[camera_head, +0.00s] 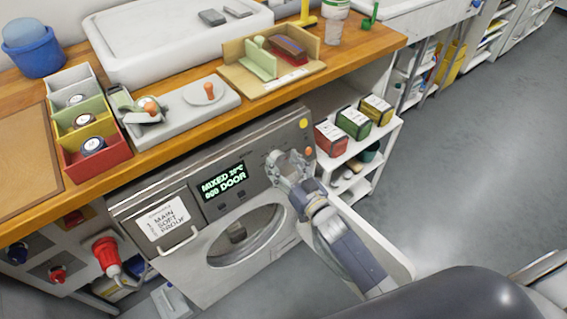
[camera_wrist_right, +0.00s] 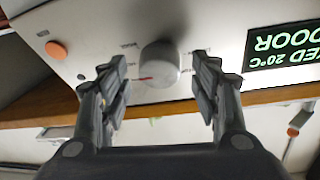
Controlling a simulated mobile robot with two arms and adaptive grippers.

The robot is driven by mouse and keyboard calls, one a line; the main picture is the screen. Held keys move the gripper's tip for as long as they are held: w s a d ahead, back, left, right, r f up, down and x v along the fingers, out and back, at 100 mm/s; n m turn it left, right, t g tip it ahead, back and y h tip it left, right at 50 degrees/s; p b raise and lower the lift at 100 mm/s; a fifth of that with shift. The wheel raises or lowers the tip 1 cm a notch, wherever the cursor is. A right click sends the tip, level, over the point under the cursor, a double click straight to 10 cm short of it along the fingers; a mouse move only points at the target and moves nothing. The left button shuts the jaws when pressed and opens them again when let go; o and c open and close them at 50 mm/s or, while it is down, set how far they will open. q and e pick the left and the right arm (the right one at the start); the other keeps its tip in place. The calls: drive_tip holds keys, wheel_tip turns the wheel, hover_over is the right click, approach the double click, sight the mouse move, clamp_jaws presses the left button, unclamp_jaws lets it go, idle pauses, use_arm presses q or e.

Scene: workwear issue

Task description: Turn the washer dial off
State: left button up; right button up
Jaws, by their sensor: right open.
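The washer (camera_head: 150,235) is under the wooden counter, with a grey control panel and a lit display (camera_head: 222,181) reading "MIXED 20°C" and "DOOR". In the right wrist view the dial (camera_wrist_right: 160,64) is a round grey knob with a red mark at its lower left. My right gripper (camera_wrist_right: 160,85) is open, with one finger on each side of the dial and a gap on both sides. In the head view my right gripper (camera_head: 285,160) is in front of the panel and hides the dial. My left gripper is not in view.
The counter edge overhangs the panel. A white shelf (camera_head: 350,150) with several boxes stands right of the washer. The grey floor (camera_head: 470,190) is clear.

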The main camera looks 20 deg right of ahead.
drive_tip(key=shift+w+a, duration=0.1)
drive_tip(key=shift+w, duration=0.2)
drive_tip(key=c, duration=1.1)
drive_tip(key=shift+o, duration=0.2)
